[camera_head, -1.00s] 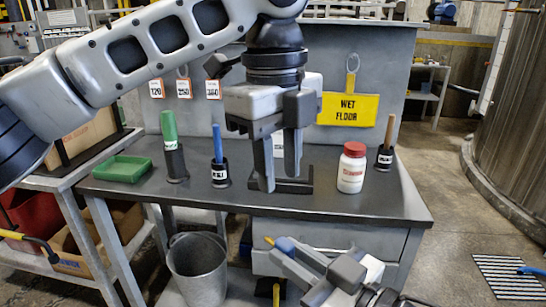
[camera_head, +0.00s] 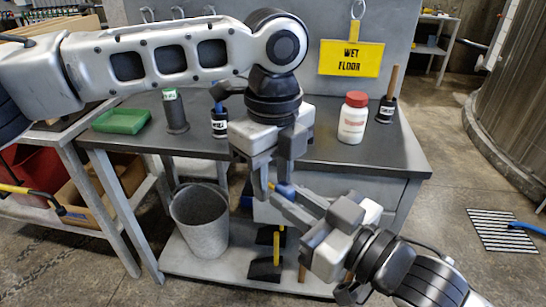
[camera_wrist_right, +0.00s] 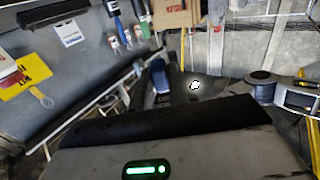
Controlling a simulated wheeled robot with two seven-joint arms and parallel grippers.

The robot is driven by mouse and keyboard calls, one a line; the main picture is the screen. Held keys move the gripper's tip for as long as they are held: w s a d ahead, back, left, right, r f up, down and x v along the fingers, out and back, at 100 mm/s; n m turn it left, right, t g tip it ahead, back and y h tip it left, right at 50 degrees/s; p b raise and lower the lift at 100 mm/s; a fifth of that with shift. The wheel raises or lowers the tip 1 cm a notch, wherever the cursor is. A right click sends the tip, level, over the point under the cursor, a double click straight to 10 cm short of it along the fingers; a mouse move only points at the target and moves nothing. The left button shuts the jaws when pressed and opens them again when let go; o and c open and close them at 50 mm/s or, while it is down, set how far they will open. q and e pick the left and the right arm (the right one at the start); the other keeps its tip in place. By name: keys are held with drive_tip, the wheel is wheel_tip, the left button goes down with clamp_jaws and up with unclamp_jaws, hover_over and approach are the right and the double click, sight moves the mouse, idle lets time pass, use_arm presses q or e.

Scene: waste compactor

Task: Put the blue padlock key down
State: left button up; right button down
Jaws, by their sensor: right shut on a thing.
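The head view does not show clearly whether the left fingers touch the key.
On the bench (camera_head: 330,165) stand a white bottle with a red cap (camera_head: 353,118), a holder with a wooden handle (camera_head: 386,108), a green tray (camera_head: 121,121) and dark holders. A yellow WET FLOOR sign (camera_head: 351,58) hangs behind. A metal bucket (camera_head: 202,222) stands on the lower shelf.

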use_arm(q)
drive_tip(key=shift+f, duration=0.1)
clamp_jaws()
use_arm(e)
drive_tip(key=c, duration=1.3)
unclamp_jaws()
drive_tip(key=shift+o, duration=0.2)
